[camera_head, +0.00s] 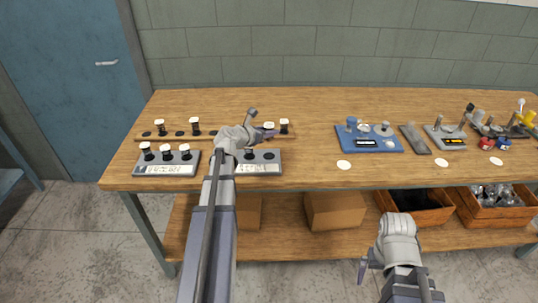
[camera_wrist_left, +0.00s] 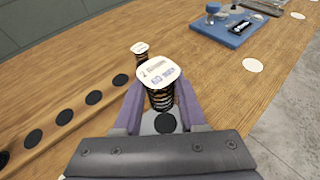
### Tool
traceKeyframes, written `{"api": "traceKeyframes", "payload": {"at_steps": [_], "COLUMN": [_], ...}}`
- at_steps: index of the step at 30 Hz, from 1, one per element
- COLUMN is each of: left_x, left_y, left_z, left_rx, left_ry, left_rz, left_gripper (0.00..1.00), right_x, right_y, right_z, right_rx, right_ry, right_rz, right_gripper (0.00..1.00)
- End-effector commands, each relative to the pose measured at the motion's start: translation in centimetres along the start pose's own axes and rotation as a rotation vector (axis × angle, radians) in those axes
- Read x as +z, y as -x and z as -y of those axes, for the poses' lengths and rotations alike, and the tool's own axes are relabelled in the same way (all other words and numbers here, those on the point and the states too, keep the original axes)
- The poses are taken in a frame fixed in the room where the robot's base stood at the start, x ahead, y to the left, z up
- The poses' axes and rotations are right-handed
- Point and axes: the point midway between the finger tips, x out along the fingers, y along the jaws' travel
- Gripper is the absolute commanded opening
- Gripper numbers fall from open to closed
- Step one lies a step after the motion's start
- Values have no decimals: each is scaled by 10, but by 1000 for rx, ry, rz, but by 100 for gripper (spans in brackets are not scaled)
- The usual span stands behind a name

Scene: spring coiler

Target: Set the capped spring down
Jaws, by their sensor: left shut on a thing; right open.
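My left gripper (camera_head: 268,134) is shut on a capped spring (camera_head: 269,126) over the right grey plate (camera_head: 272,170). In the left wrist view the capped spring (camera_wrist_left: 163,98) is a dark coil, upright between the fingers (camera_wrist_left: 160,103), with a white labelled cap on top. A dark round spot (camera_wrist_left: 165,122) on a grey surface shows just on the near side of the coil. I cannot tell whether the coil's bottom touches anything. Another capped spring (camera_head: 284,126) stands just beyond, also in the left wrist view (camera_wrist_left: 140,49). My right gripper (camera_head: 370,267) is open and empty, in front of the bench.
A wooden strip (camera_head: 226,136) with dark round spots and a few capped springs runs behind the plates. The left grey plate (camera_head: 165,170) bears three capped springs. A blue device (camera_head: 368,138) stands to the right. White discs (camera_head: 344,165) lie near the bench's front edge.

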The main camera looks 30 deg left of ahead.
Motion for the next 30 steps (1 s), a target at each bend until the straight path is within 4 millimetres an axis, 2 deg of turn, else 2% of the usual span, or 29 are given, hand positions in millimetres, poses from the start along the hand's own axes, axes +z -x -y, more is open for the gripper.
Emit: {"api": "traceKeyframes", "payload": {"at_steps": [1,6,14,17,24,30], "left_x": [-15,-38,-42,-48,-75,-76], "left_y": [-6,-16,-17,-20,-31,-31], "left_z": [0,0,0,0,0,0], "left_rx": [0,0,0,0,0,0], "left_ry": [0,0,0,0,0,0], "left_rz": [0,0,0,0,0,0], "left_gripper": [0,0,0,0,0,0], "right_x": [-1,-2,-2,-3,-5,-5], "right_y": [-16,-41,-45,-51,-80,-82], "right_z": [2,4,4,5,8,8], "right_rx": [0,0,0,0,0,0], "right_ry": [0,0,0,0,0,1], "right_rz": [0,0,0,0,0,0], "right_gripper": [100,100,100,100,100,100]}}
